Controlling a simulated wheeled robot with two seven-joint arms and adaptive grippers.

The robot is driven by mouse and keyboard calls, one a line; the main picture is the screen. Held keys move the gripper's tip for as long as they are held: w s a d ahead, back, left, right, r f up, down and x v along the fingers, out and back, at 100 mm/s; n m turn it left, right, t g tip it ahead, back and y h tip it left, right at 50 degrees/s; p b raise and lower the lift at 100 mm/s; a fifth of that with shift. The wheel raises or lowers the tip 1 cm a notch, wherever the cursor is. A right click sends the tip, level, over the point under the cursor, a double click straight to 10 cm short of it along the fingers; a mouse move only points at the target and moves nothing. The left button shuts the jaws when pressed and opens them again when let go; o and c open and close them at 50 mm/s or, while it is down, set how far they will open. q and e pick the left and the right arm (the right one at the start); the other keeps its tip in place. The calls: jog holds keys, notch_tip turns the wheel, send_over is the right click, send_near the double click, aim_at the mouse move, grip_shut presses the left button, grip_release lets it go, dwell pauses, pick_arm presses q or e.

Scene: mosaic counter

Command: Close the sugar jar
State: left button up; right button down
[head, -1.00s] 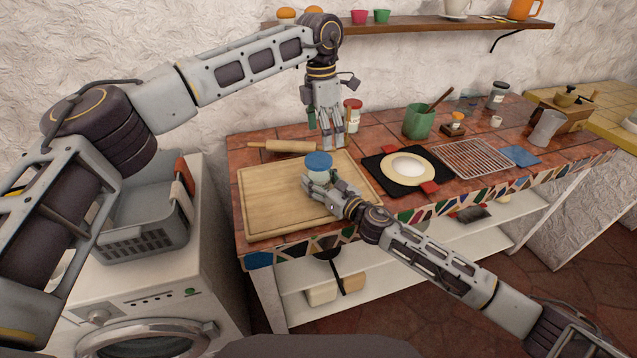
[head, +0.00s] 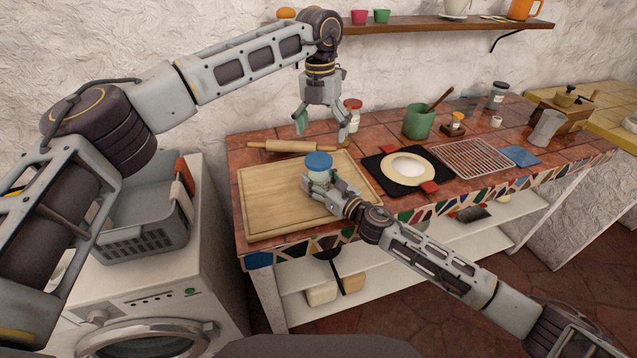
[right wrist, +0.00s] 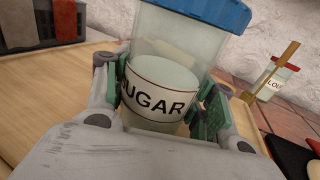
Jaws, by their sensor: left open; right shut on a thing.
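The sugar jar (right wrist: 165,85) is clear with a white "SUGAR" label and stands on the wooden cutting board (head: 262,200). Its blue lid (head: 318,161) sits on top of it; the lid's edge also shows in the right wrist view (right wrist: 205,10). I cannot tell how tightly the lid is seated. My right gripper (head: 318,184) is shut on the jar's body, with a finger on each side in the right wrist view. My left gripper (head: 322,122) is open and empty, pointing down above and behind the jar, apart from the lid.
A rolling pin (head: 284,146) lies behind the board. A red-lidded jar (head: 353,112) labelled like flour stands near my left gripper. A plate (head: 407,168) on a black mat, a green pot (head: 418,122) and a wire rack (head: 472,158) are to the right.

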aim_at(319, 159)
pick_arm(q)
jog(key=n, duration=0.4)
jog(key=shift+a+n, duration=0.2)
jog(key=shift+n, duration=0.2)
jog(key=n, duration=0.4)
jog(key=shift+w+a, duration=0.1)
jog(key=shift+a, duration=0.05)
jog(key=n, duration=0.4)
jog(key=shift+a, duration=0.1)
jog(key=n, duration=0.4)
jog(key=shift+f, duration=0.15)
jog(key=shift+f, duration=3.85)
jog(key=shift+c, duration=0.3)
